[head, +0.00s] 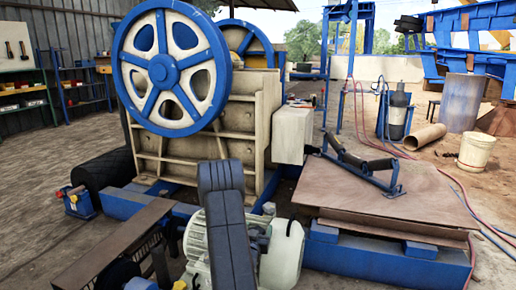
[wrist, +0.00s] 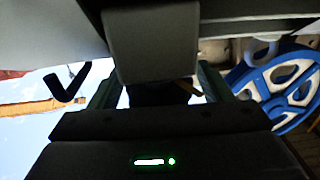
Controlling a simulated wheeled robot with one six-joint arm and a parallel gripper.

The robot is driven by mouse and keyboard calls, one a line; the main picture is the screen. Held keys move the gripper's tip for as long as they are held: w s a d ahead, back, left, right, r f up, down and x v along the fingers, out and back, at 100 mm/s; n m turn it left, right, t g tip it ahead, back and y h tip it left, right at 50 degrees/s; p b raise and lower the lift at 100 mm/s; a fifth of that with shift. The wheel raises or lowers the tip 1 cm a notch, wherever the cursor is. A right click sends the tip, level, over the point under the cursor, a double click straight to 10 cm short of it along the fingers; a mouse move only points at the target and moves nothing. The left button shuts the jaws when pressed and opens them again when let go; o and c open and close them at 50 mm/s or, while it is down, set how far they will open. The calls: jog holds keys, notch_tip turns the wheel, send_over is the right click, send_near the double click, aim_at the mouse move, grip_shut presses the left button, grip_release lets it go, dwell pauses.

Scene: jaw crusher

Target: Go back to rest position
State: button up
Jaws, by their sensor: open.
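My gripper (wrist: 158,88) shows in the wrist view, with its dark body and a small green light at the bottom. Its two fingers stand apart, and I see nothing held between them. A dark grey block fills the top middle of that view, beyond the fingers. In the head view, a dark grey upright shape, possibly part of my arm, stands in front of the crusher; I cannot make out my gripper there. The jaw crusher (head: 255,115) is beige with a large blue and white flywheel (head: 172,68). The flywheel also shows right of my gripper in the wrist view (wrist: 280,88).
A beige electric motor (head: 285,250) stands low in front of the crusher. A brown plate stack (head: 415,205) on blue beams lies to the right, with a roller frame (head: 362,170) on it. A white bucket (head: 476,152) and hoses lie farther right. Open ground is at left.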

jog(key=shift+y, duration=0.3)
jog(key=s+a+p, duration=0.2)
jog(key=s+p, duration=0.1)
jog(key=s, duration=1)
jog(key=shift+s+n, duration=0.3)
jog(key=shift+a, duration=0.1)
